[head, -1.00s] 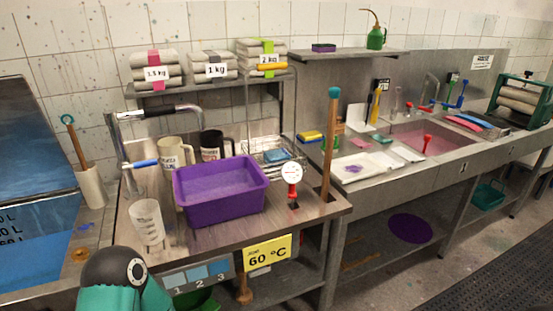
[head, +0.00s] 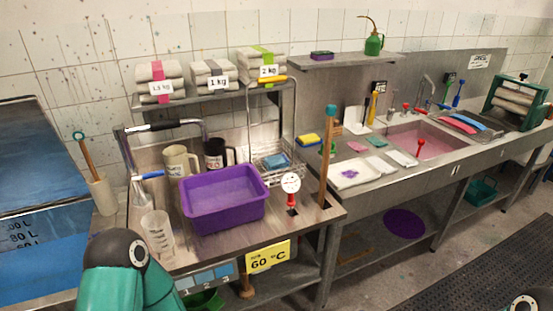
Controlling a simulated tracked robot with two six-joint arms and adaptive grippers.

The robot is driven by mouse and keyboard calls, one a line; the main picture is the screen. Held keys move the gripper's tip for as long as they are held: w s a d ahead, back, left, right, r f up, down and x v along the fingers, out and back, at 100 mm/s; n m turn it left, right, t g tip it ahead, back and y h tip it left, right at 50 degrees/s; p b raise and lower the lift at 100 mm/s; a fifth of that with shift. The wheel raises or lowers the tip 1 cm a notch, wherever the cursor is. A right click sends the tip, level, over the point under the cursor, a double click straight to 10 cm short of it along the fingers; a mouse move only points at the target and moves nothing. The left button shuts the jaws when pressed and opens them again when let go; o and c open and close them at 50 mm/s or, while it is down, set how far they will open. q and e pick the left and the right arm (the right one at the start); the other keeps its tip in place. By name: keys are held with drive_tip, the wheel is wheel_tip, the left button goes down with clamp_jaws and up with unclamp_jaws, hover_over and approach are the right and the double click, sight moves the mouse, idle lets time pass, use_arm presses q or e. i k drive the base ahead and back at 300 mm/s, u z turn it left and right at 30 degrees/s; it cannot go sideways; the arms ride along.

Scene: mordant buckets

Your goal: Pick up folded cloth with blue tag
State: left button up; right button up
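Three folded cloth stacks lie on the shelf above the left bench in the head view. The left stack (head: 171,71) has a pink band and a "1.5 kg" label. The middle stack (head: 227,71) has a greyish band and a "1 kg" label. The right stack (head: 279,60) has a green band and a "2 kg" label. I cannot make out a clearly blue tag on any of them. A black and teal link of my arm shows at the bottom left, and a small part of mine at the bottom right corner. Neither gripper shows.
Below the shelf (head: 215,96) stand a purple tub (head: 225,207), two jugs, a clear beaker (head: 157,235) and a wire rack holding a blue item (head: 276,161). A wooden pole (head: 326,165) rises at the bench's right. A yellow-handled item (head: 272,81) lies at the shelf's front edge.

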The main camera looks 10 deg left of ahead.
sight(280, 161)
drive_tip(key=z, duration=0.7)
drive_tip(key=k, duration=0.7)
drive_tip(key=z, duration=0.85)
drive_tip(key=k, duration=0.55)
drive_tip(key=z, duration=0.4)
drive_tip(key=i, duration=1.05)
drive_tip(key=u, duration=1)
drive_tip(key=i, duration=1.45)
drive_tip(key=u, duration=1.15)
drive_tip(key=i, duration=0.9)
drive_tip(key=u, duration=0.45)
drive_tip(key=k, duration=0.85)
drive_tip(key=u, duration=0.3)
drive_tip(key=i, duration=0.2)
drive_tip(key=z, duration=0.1)
